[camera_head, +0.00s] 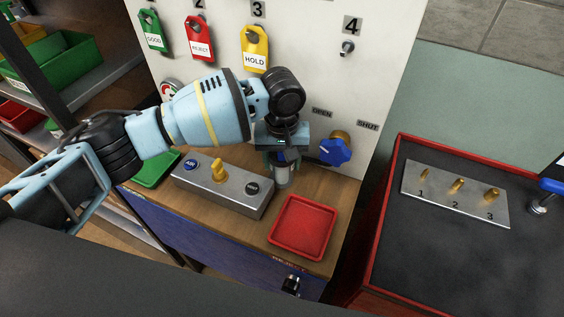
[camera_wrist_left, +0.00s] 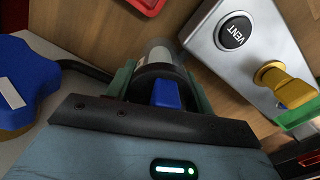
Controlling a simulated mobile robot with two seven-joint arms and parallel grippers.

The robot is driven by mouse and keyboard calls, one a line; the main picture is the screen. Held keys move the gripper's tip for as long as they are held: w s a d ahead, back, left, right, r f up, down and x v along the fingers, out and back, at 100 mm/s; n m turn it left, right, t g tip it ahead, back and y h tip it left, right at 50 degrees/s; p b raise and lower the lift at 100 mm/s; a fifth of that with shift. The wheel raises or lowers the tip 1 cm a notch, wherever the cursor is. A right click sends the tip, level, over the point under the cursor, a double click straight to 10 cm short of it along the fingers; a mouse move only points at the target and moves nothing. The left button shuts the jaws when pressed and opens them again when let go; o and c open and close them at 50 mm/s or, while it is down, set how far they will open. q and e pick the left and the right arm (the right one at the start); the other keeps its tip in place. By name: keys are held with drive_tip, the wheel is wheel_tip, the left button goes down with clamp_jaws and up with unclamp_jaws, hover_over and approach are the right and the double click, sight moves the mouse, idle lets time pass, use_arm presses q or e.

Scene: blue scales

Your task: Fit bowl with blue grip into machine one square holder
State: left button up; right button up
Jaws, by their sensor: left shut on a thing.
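My left gripper (camera_head: 283,156) points down at the panel's foot, above the wooden top. It is shut on the bowl with blue grip (camera_head: 283,174), a greyish cylinder below the fingers. In the left wrist view the gripper (camera_wrist_left: 165,92) has its green fingers on either side of the bowl's blue grip (camera_wrist_left: 166,94). A black collar and the bowl's clear-grey body lie beyond. I cannot tell whether the bowl touches anything below. No square holder can be made out. My right gripper is not in view.
A blue valve handle (camera_head: 336,151) is close right of the gripper. A grey control box (camera_head: 225,188) with buttons and a yellow switch stands left. A red tray (camera_head: 301,227) lies in front. Numbered tags hang on the panel (camera_head: 305,55). A red-edged dark bench (camera_head: 450,260) is at right.

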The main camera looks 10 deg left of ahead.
use_arm(q)
wheel_tip(320, 180, up, 10)
drive_tip(key=shift+r+p, duration=0.1)
drive_tip(key=shift+p, duration=0.4)
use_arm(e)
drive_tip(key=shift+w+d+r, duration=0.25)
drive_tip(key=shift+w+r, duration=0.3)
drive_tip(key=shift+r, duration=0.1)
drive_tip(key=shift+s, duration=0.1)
